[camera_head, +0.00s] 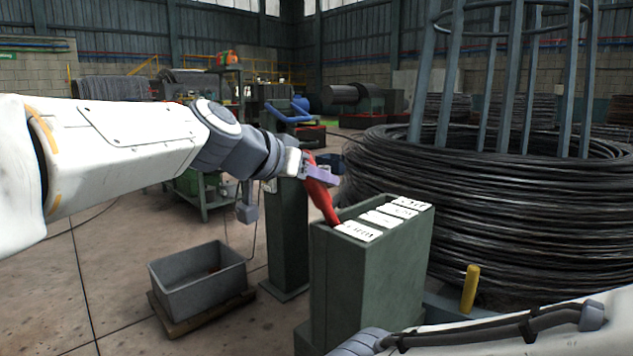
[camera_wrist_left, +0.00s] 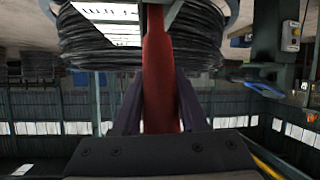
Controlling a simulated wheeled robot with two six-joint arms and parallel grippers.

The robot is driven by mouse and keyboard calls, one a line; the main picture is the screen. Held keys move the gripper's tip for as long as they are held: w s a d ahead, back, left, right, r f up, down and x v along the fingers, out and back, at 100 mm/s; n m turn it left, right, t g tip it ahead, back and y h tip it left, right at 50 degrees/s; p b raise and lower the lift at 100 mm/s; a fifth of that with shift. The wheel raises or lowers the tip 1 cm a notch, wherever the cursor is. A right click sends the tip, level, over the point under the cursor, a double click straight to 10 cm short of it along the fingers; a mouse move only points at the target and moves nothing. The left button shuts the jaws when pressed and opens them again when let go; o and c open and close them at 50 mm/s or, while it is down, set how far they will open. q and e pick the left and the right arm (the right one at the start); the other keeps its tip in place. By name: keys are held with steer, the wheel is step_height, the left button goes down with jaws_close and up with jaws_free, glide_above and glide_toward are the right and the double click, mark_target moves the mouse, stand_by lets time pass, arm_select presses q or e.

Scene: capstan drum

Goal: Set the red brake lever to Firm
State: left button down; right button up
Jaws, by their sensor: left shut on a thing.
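The red brake lever (camera_head: 322,203) rises from the top of a green box-shaped stand (camera_head: 372,282) and tilts up and to the left. White label plates (camera_head: 358,231) lie in a row along the stand's top; their lettering is too small to read surely. The lever's foot is by the nearest plate. My left gripper (camera_head: 322,173) is shut on the lever near its upper end. In the left wrist view the red lever (camera_wrist_left: 160,70) runs between the two dark fingers. My right arm shows at the lower right, but its gripper is outside the picture.
A large coil of black wire (camera_head: 500,200) with grey posts stands right behind the stand. A narrow green post (camera_head: 288,240) stands behind and left of it. A grey bin (camera_head: 198,283) on a pallet is on the floor at left. A yellow post (camera_head: 470,288) stands at right.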

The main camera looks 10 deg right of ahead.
arm_select(q)
steer(key=shift+s+a+f, duration=0.1)
steer(key=shift+f, duration=0.2)
steer(key=shift+c, duration=2.2)
jaws_free()
steer(key=shift+a, duration=0.1)
steer(key=shift+r, duration=0.1)
steer(key=p+v, duration=0.2)
steer(key=v, duration=0.8)
steer(key=shift+s+a+r, duration=0.1)
steer(key=shift+r, duration=0.05)
